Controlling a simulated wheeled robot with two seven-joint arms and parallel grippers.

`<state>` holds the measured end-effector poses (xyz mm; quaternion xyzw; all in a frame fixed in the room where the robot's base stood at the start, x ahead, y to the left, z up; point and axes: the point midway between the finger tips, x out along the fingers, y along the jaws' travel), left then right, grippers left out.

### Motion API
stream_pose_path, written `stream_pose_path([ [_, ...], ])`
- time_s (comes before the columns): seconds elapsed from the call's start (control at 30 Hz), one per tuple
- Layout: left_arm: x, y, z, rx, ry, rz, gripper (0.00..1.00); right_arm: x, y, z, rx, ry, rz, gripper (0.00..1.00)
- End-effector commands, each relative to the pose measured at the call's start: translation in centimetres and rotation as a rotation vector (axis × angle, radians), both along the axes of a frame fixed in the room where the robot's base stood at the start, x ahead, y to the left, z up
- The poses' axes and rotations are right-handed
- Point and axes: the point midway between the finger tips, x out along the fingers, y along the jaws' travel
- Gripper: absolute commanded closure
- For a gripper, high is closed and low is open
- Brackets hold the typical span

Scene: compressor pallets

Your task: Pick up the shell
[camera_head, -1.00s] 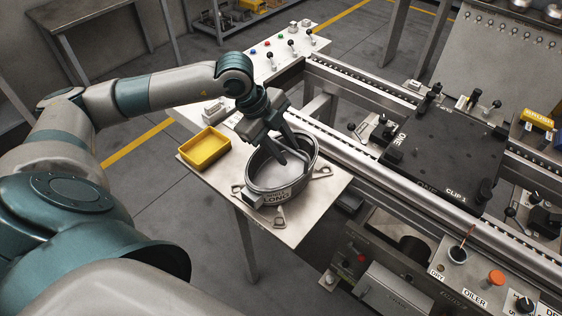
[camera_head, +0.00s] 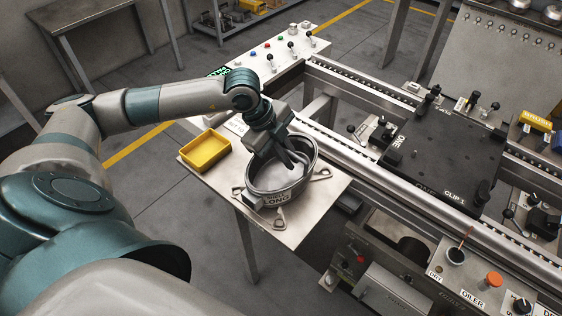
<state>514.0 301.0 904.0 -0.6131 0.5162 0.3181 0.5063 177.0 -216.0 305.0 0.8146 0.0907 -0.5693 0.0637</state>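The shell (camera_head: 277,198) is a deep grey metal oval bowl with a dark rim. It sits on a light metal side table (camera_head: 318,205), near a label reading LONG. My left gripper (camera_head: 299,168) reaches down from the upper left, and its fingers are over and partly inside the bowl's opening. The fingers look close together near the far wall. I cannot tell whether they touch the shell or how wide they are apart. My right gripper is not in view.
A yellow tray (camera_head: 204,157) stands left of the shell. Small brackets (camera_head: 281,218) lie around the shell. A conveyor rail (camera_head: 365,150) runs along the right, with a black fixture plate (camera_head: 440,150) beyond. A control panel (camera_head: 285,50) with levers is behind.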

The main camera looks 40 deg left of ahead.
Motion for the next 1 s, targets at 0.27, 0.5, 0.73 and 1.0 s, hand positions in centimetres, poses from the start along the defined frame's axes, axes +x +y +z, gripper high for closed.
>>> stream_pose_path([
  [0.27, 0.0, 0.0, 0.0, -0.001, 0.001, 0.002, 1.00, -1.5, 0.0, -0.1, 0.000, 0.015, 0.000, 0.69],
  [0.5, 0.0, 0.0, 0.0, -0.003, 0.002, 0.002, 1.00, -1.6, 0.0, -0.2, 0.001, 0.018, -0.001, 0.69],
  [0.73, 0.0, -0.1, 0.0, -0.003, 0.002, 0.002, 1.00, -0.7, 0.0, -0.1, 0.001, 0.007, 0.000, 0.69],
  [1.0, 0.0, -0.1, 0.0, -0.004, 0.002, 0.002, 1.00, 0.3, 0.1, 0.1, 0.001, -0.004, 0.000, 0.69],
])
